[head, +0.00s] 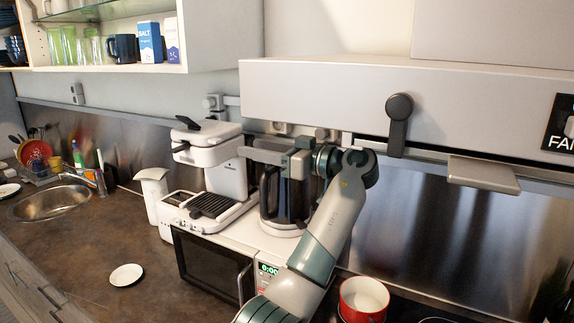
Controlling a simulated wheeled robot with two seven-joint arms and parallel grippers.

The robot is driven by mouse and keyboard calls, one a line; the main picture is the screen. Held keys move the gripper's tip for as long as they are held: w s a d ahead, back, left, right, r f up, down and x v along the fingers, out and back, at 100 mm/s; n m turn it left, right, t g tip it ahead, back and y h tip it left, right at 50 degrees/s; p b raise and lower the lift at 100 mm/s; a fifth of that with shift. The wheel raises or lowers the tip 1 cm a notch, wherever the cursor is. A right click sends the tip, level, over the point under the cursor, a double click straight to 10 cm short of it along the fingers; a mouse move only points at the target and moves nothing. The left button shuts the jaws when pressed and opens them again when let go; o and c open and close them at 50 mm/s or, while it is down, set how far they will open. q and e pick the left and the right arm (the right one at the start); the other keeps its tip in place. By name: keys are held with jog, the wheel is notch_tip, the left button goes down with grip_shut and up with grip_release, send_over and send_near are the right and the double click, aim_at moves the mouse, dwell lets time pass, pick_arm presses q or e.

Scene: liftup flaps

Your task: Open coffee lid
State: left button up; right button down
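A white coffee machine (228,178) with a dark drip grate stands on the white microwave. Its light top part, which looks like the lid (207,133), has a black handle and looks lowered. The gripper hides the top of the jug. I cannot tell whether it touches anything or how far its fingers are apart. My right gripper is out of view.
The microwave (207,268) is below the machine. A grey range hood (330,95) hangs close above my gripper, and a shelf cabinet (215,40) is at the upper left. A red pot (362,300) stands at the lower right. The counter around the small plate (126,274) is mostly clear.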

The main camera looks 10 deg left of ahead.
pick_arm(q)
jog(key=b+v, duration=0.2)
jog(key=v, duration=0.5)
jog(key=shift+d+b, duration=0.25)
jog(key=shift+b, duration=0.15)
jog(key=shift+s+r, duration=0.1)
